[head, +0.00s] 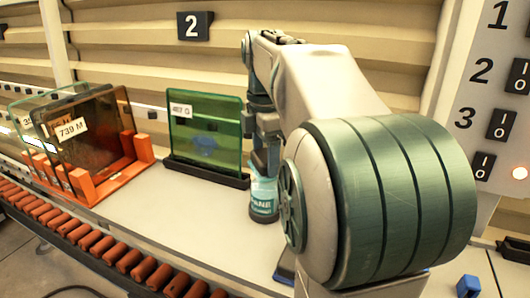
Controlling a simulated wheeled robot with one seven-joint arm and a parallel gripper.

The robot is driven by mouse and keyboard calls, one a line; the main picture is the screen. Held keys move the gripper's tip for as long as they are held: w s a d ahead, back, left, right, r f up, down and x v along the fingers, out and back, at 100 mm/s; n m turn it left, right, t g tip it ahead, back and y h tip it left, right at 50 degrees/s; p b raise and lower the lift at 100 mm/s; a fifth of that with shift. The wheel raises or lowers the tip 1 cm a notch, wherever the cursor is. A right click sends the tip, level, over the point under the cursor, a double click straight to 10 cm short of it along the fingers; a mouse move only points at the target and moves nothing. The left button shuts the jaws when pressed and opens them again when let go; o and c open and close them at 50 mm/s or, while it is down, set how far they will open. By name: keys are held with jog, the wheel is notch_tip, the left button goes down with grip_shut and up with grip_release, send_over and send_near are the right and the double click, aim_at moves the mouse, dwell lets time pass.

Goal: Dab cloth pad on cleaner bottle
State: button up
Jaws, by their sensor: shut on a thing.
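The cleaner bottle (263,198), teal and pale with partly readable lettering and a dark base, stands upright on the grey counter in the head view. My gripper (265,160) points down directly over the bottle, its tips at or just above the bottle's top. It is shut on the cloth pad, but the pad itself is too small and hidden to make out. I cannot tell whether pad and bottle touch. My own arm covers the counter to the right of the bottle.
A green glass pane (205,135) stands in a black holder (207,173) left of the bottle. An orange rack (110,180) holds several panes, one labelled 739 M. A roller conveyor (110,250) runs along the front. A switch panel (490,90) stands right; a blue block (468,286) lies low right.

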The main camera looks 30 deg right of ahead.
aim_at(265, 155)
dwell(0.4)
notch_tip(265, 155, up, 7)
jog(key=p, duration=0.6)
jog(key=shift+r+p, duration=0.1)
jog(key=shift+p, duration=0.2)
dwell(0.4)
